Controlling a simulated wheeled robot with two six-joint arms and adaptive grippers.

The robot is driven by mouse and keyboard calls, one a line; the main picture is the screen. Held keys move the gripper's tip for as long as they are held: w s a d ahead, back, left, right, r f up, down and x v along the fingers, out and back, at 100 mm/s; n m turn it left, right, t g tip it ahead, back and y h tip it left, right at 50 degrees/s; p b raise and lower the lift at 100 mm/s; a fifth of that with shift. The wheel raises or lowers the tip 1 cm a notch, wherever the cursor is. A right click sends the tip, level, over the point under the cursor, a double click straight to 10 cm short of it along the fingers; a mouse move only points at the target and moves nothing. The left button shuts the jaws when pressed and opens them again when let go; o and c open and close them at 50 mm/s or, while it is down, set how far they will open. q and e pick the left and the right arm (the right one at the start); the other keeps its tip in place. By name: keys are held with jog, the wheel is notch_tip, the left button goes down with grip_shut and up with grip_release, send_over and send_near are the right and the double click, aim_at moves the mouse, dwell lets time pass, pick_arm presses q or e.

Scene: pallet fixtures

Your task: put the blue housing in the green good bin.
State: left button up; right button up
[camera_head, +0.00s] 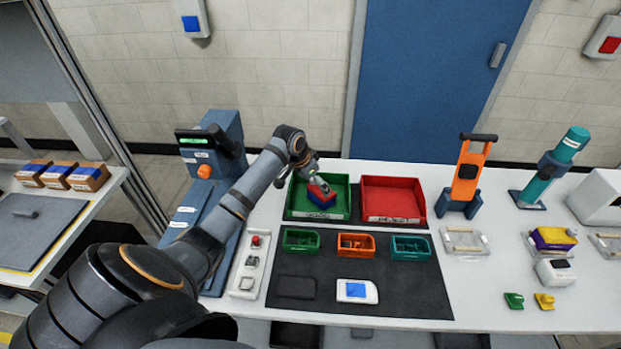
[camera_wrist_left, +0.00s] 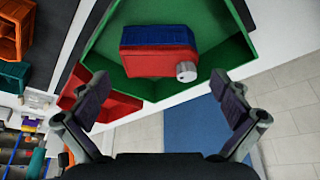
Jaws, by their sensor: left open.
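The blue housing (camera_head: 322,199) has a blue body with a red part and lies inside the green good bin (camera_head: 345,207). In the left wrist view the housing (camera_wrist_left: 158,40) shows its blue and red faces and a small silver cylinder at one end. It lies within the walls of the green bin (camera_wrist_left: 245,50). My left gripper (camera_head: 316,180) is just above the housing in the head view. In the left wrist view my left gripper (camera_wrist_left: 160,88) has its fingers wide apart with nothing between them. My right gripper is not in view.
A red bin (camera_head: 395,195) stands right beside the green bin. Small green, orange and teal trays (camera_head: 356,246) lie on a dark mat in front. A blue machine (camera_head: 215,170) stands to the left; an orange stand (camera_head: 468,175) and a teal tool (camera_head: 552,170) stand to the right.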

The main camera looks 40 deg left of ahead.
pick_arm(q)
jog(key=v, duration=0.6)
jog(key=shift+b, duration=0.3)
